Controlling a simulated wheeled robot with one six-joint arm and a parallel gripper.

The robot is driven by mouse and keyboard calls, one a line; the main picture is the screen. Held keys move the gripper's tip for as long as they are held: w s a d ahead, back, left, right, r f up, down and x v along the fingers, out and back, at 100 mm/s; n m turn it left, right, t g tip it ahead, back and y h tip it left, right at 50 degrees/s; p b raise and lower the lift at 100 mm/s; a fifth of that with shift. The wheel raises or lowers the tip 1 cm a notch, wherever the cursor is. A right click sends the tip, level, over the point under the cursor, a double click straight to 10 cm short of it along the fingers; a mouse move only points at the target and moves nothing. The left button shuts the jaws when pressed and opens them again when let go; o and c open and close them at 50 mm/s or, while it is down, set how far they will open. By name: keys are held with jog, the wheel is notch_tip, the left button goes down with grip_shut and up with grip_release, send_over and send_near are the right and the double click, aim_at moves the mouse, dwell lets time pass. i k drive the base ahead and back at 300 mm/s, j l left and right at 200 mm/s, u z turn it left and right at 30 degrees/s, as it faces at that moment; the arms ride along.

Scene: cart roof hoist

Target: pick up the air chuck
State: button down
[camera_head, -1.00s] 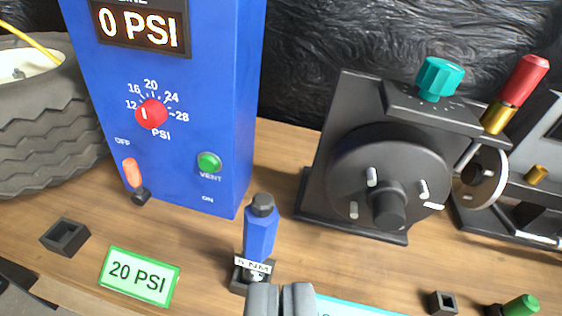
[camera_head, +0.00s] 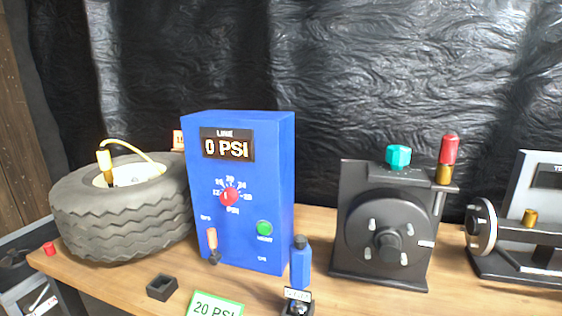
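The air chuck looks to be the yellow fitting (camera_head: 105,166) at the end of a yellow hose (camera_head: 136,150). It stands upright at the hub of the grey tire (camera_head: 120,215), at the left of the table. Whether it is seated on a valve cannot be told. The hose runs back over the rim of the tire toward the blue box (camera_head: 240,235), which reads "0 PSI" and has a red dial (camera_head: 229,196). My gripper is not in view now.
A blue-handled tool (camera_head: 300,265) stands in a black holder at the front. Nearby are an empty black socket (camera_head: 162,287) and a "20 PSI" card (camera_head: 214,306). A black machine (camera_head: 388,225) stands at right. A small red cap (camera_head: 49,248) lies left of the tire.

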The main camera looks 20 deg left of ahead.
aim_at(103, 156)
jog(key=u, duration=1.35)
jog(key=i+j, duration=0.15)
jog(key=i, duration=0.3)
jog(key=i+j+z, duration=0.15)
jog(key=i, duration=0.3)
jog(key=i+j, duration=0.15)
jog(key=i, duration=0.3)
jog(key=z, duration=0.05)
